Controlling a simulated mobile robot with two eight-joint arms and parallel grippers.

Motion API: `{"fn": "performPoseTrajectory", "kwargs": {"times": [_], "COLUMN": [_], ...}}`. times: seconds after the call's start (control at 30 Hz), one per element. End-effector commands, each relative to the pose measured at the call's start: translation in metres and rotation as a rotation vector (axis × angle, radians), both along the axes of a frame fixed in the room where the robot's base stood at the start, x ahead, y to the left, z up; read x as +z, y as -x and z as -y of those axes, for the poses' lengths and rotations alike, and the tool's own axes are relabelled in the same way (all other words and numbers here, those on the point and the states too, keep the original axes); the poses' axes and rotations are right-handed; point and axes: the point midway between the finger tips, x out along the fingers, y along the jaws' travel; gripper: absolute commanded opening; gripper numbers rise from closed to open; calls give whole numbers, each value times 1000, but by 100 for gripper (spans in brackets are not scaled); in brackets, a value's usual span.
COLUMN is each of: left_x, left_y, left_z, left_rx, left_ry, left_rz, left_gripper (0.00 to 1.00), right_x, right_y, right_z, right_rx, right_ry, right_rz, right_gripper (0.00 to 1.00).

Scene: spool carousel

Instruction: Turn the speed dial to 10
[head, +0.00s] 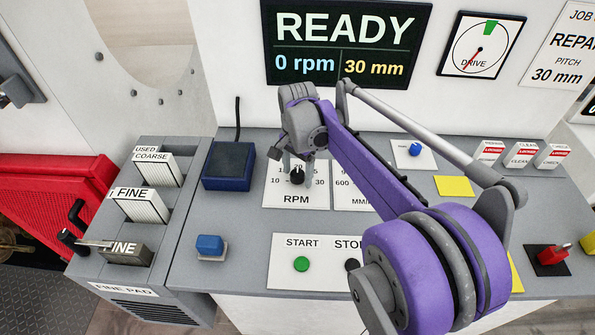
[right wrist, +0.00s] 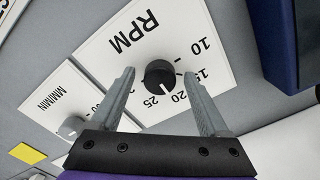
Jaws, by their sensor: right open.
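The black RPM dial (head: 297,177) sits on a white plate (head: 283,198) marked from 10 to 30. In the right wrist view the dial (right wrist: 160,74) has a white pointer mark at about 20. My right gripper (head: 298,163) is above the dial, pointing down. In the right wrist view its open fingers (right wrist: 159,73) stand on either side of the dial with gaps, not seen touching it. The display (head: 345,45) reads READY, 0 rpm and 30 mm. My left gripper is not in view.
A second plate with a grey knob (right wrist: 71,128) lies beside the RPM plate. A dark blue box (head: 228,167) stands left of the dial. A green start button (head: 301,264) and a blue block (head: 209,245) are nearer the front. My right arm covers the panel's right part.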

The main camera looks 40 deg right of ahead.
Motion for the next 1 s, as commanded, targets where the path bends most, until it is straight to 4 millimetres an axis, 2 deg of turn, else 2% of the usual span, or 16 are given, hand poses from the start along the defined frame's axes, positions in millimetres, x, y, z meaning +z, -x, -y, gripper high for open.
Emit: {"fn": "performPoseTrajectory", "kwargs": {"times": [0.1, 0.53, 0.83, 1.0], "left_x": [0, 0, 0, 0], "left_y": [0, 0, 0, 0], "left_z": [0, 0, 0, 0], "left_rx": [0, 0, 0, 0], "left_ry": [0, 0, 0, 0], "left_rz": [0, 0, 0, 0], "left_gripper": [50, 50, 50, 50], "right_x": [0, 0, 0, 1], "right_y": [0, 0, 0, 0], "right_z": [0, 0, 0, 0], "right_rx": [0, 0, 26, 100], "right_ry": [0, 0, 0, 0], "right_rz": [0, 0, 0, 0], "right_gripper": [77, 0, 0, 0]}}
